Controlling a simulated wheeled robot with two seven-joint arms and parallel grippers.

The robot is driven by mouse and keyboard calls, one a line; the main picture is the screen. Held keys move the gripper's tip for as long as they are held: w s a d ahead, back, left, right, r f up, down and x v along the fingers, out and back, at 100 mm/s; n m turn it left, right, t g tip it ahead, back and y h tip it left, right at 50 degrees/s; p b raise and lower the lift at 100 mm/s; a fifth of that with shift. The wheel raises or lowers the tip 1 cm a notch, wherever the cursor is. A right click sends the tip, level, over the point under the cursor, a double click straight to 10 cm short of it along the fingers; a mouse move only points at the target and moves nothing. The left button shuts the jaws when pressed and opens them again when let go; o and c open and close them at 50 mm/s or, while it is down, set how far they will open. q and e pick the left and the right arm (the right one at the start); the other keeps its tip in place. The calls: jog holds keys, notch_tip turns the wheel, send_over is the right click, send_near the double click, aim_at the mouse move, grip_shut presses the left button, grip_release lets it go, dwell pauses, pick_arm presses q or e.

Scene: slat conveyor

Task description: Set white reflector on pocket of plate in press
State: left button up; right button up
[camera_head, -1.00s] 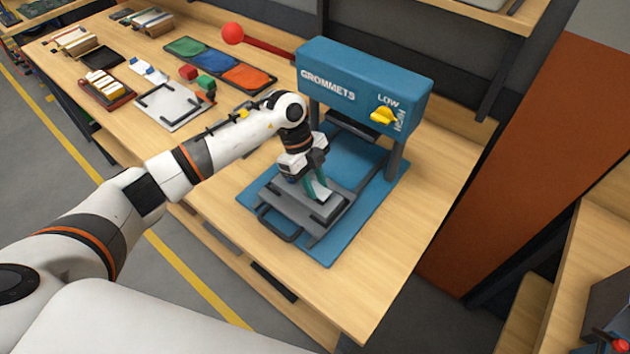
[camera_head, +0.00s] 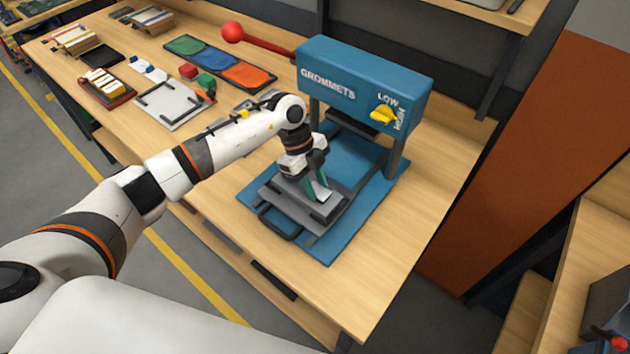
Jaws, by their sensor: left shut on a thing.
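The blue press (camera_head: 364,80), marked GROMMETS, stands on the wooden table with a yellow knob set beside the words LOW and HIGH. A grey plate (camera_head: 284,207) with a dark handle lies on its blue base, out in front of the press head. My left gripper (camera_head: 317,195) points down over the plate and is shut on the white reflector (camera_head: 322,194), a small pale piece at its fingertips. The reflector is at or just above the plate; I cannot tell whether it touches. The pocket is hidden by the gripper. My right gripper is not in view.
A red-knobbed lever (camera_head: 232,33) reaches left from the press. A tray with green, blue and orange sections (camera_head: 248,76), a white board (camera_head: 168,104) and a dark red box (camera_head: 106,88) lie at the left. The table's front right is clear.

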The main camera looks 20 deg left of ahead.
pick_arm(q)
jog(key=shift+f, duration=0.1)
dwell(0.7)
jog(key=o, duration=1)
